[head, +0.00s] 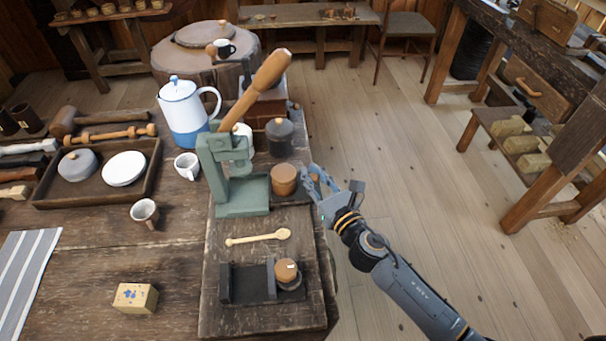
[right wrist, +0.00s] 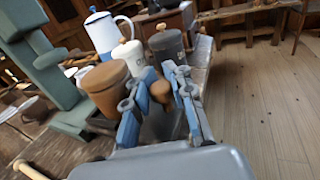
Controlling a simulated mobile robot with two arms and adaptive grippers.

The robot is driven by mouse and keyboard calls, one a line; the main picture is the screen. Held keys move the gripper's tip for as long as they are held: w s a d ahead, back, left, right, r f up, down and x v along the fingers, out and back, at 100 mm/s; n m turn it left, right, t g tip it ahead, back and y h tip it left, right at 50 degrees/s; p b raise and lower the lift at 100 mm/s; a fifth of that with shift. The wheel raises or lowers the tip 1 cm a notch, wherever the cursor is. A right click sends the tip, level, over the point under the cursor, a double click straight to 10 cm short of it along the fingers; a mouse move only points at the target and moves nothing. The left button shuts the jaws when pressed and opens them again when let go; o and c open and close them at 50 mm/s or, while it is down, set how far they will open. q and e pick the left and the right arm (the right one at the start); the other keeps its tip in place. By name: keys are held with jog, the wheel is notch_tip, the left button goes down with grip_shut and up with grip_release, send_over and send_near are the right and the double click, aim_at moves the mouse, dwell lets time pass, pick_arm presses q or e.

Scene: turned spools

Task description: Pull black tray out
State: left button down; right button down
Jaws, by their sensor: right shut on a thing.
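My right gripper (head: 314,180) is at the right edge of the raised wooden board, beside the brown jar. In the right wrist view its blue-grey fingers (right wrist: 159,92) are closed around a small round wooden knob (right wrist: 160,91). A flat dark tray (head: 292,200) shows under and around the brown jar (head: 284,180), next to the green lever press (head: 240,190). The fingers partly hide the knob, and I cannot tell whether it belongs to this tray. Another black slotted tray (head: 248,283) lies nearer on the board. My left gripper is not in view.
A dark lidded canister (head: 279,138) and a white-blue pot (head: 186,112) stand behind. A pale wooden spoon (head: 258,237) and a small round wooden-topped piece (head: 287,271) are nearer on the board. The floor (head: 400,160) right of the table is clear.

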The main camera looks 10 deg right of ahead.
jog(key=shift+s+a+f, duration=0.15)
jog(key=shift+s+f, duration=0.05)
jog(key=shift+f, duration=0.05)
jog(key=c, duration=1.6)
grip_release()
jog(key=shift+o, duration=0.8)
jog(key=shift+s+r, duration=0.1)
jog(key=shift+r, duration=0.1)
jog(key=v, duration=1.2)
jog(key=shift+f, duration=0.1)
